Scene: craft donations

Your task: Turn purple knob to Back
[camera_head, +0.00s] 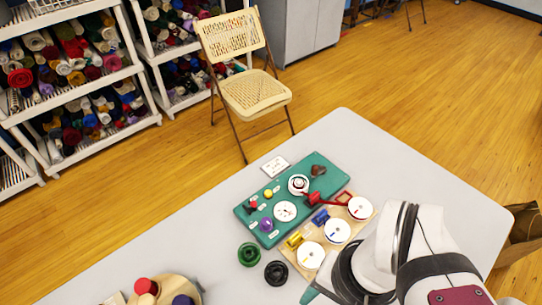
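The purple knob (266,225) is a small round knob near the front left edge of a teal board (324,173) on the table. Small white labels lie near it, but their text is too small to read, and I cannot tell which way the knob points. The same board bears a yellow knob (268,194), a small red knob (253,204) and white dials (285,211). My white and black arm comes in from the lower right. My gripper's fingers cannot be made out, and nothing is seen touching the purple knob.
A wooden board (292,257) with white dials and red, blue and yellow parts lies close to the teal board. Green (249,254) and black (276,273) round items stand in front. A round wooden piece (176,284) with colored items stands front left. The grey table (186,245) is bare on the left.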

